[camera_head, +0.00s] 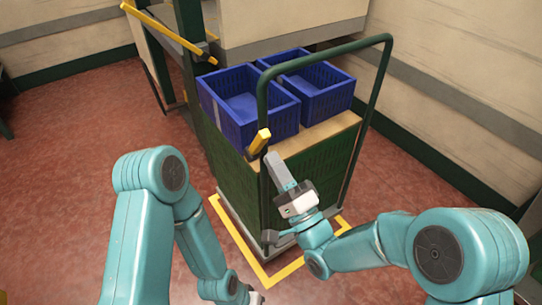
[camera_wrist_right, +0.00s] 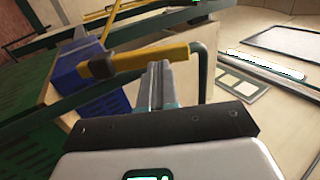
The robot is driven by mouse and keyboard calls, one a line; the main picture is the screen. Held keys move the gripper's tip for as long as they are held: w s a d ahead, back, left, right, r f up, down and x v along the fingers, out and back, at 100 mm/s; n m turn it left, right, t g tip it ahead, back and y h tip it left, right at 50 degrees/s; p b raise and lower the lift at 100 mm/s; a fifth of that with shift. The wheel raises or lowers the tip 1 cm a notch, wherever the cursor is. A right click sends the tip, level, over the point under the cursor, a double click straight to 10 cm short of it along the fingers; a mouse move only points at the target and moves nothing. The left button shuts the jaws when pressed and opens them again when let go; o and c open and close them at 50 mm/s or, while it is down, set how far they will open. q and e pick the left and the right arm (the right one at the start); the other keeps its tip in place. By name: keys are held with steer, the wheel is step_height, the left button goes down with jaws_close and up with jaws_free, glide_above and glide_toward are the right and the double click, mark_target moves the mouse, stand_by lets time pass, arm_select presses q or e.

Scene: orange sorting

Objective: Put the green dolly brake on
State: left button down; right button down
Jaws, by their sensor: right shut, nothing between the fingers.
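The green dolly (camera_head: 268,88) stands in the middle of the head view, with a tall dark green push frame. The yellow brake lever (camera_head: 260,141) sits on the frame's near left post, tilted up to the right. My right gripper (camera_head: 270,157) is shut and empty, close to the lever and just below it in the head view. In the right wrist view the closed fingers (camera_wrist_right: 160,70) point at the yellow lever (camera_wrist_right: 132,61), which crosses just beyond their tips; I cannot tell if they touch. My left gripper (camera_head: 248,295) is low at the bottom edge, its fingers unclear.
Two blue crates (camera_head: 232,126) stand on the dolly's load, open and apparently empty. A yellow outline (camera_head: 286,272) marks the red floor around the dolly. A yellow bar (camera_head: 165,28) is at the upper left, and walls stand behind and to the right. Floor is clear at left.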

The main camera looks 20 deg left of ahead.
steer(key=shift+x, duration=0.95)
